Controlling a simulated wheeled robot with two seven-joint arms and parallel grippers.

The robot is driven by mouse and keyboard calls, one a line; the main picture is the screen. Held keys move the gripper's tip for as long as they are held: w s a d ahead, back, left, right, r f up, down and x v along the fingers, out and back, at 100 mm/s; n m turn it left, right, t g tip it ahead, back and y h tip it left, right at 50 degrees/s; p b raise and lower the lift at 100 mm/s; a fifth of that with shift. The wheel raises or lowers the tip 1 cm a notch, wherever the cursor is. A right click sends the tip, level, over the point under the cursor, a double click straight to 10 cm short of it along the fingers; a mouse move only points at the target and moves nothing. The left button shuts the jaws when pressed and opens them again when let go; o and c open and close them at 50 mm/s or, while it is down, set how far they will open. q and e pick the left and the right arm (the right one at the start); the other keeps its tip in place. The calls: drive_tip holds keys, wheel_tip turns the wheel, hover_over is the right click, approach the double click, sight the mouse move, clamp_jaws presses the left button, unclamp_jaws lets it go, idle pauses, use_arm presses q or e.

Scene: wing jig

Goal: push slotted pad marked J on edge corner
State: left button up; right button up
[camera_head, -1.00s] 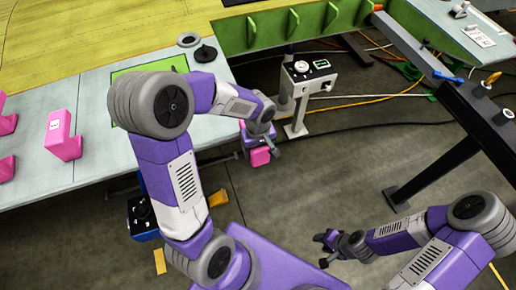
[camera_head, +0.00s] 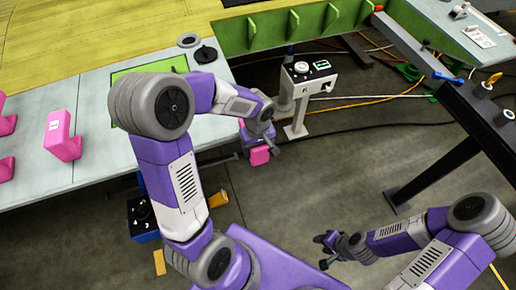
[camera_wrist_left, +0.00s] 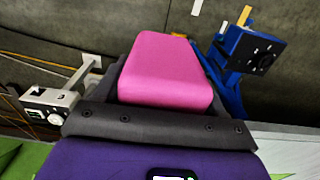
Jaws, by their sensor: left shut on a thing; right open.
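A pink pad (camera_head: 259,156) is held in my left gripper (camera_head: 258,146), past the front edge of the pale table and above the floor. In the left wrist view the pink pad (camera_wrist_left: 165,70) sits between the dark jaws (camera_wrist_left: 155,122); no letter shows on its visible faces, and its slot is hidden. My right gripper (camera_head: 326,250) is open and empty, low over the floor at the lower right. Another pink pad (camera_head: 62,137) with a small white label stands on the table at the left; its letter is too small to read.
More pink pads (camera_head: 5,168) stand at the far left of the pale table (camera_head: 95,165). A grey control box on a post (camera_head: 309,80) stands right of my left gripper. A green ribbed wing part (camera_head: 285,28) runs along the back. A dark beam (camera_head: 480,115) is at the right.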

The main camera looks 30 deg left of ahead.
use_arm(q)
drive_tip(key=shift+w+a+f+p, duration=0.1)
drive_tip(key=shift+w+a+p, duration=0.05)
drive_tip(key=shift+w+a, duration=0.75)
drive_tip(key=shift+w+a+f+p, duration=0.1)
drive_tip(key=shift+w+a+p, duration=0.05)
drive_tip(key=shift+w+a, duration=0.7)
drive_tip(key=shift+s+a, duration=0.15)
drive_tip(key=o, duration=1.2)
drive_tip(key=shift+o, duration=0.2)
drive_tip(key=shift+a, duration=0.1)
drive_tip(key=shift+r, duration=0.1)
drive_tip(key=r, duration=0.7)
drive_tip(key=shift+d+r, duration=0.25)
drive_tip(key=shift+d, duration=0.1)
